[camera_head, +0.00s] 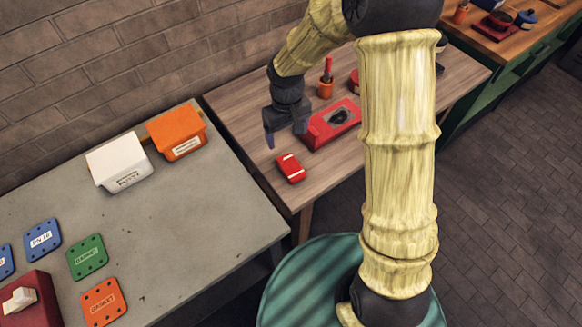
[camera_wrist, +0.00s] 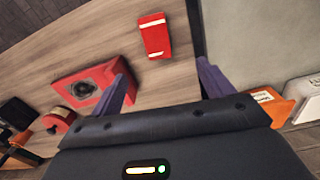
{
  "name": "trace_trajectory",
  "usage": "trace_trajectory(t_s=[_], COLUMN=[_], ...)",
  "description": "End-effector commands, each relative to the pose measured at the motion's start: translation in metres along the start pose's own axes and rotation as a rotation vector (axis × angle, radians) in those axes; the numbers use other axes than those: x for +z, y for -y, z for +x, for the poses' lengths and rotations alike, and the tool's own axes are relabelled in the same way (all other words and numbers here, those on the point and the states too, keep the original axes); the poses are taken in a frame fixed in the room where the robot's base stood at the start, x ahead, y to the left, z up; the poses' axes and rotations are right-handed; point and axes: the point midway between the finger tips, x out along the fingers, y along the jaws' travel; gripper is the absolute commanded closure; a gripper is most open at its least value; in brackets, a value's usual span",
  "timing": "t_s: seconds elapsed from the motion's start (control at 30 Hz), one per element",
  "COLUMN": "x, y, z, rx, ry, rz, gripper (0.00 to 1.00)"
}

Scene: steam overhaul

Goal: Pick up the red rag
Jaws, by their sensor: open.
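The red rag (camera_head: 291,168) is a small folded red piece with pale stripes. It lies on the wooden table (camera_head: 240,100) near its front left edge. In the wrist view the rag (camera_wrist: 155,36) shows at the top, beyond and between the fingertips. My gripper (camera_head: 284,138) is above the table, up and slightly left of the rag in the head view. Its purple fingers (camera_wrist: 165,80) are spread wide with nothing between them. The gripper does not touch the rag.
A red box with a dark opening (camera_head: 318,135) sits right behind the rag. An orange cup (camera_head: 326,89) stands farther back. A grey table (camera_head: 190,235) adjoins at left, with a white bin (camera_head: 118,165), an orange bin (camera_head: 176,138) and coloured gasket plates (camera_head: 87,256).

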Motion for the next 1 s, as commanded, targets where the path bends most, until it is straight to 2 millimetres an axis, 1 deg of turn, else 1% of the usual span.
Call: trace_trajectory(t_s=[0.03, 0.2, 0.4, 0.5, 0.63, 1.0], x=[0.001, 0.001, 0.001, 0.001, 0.000, 0.001], y=[0.000, 0.000, 0.000, -0.001, 0.000, -0.001], z=[0.010, 0.040, 0.073, 0.087, 0.096, 0.099], rx=[-0.001, -0.001, -0.001, 0.000, 0.000, 0.000], ry=[0.006, 0.006, 0.004, 0.003, 0.000, 0.001], rz=[-0.002, -0.001, -0.002, 0.000, -0.001, 0.000], gripper=[0.20, 0.20, 0.20, 0.20, 0.20, 0.20])
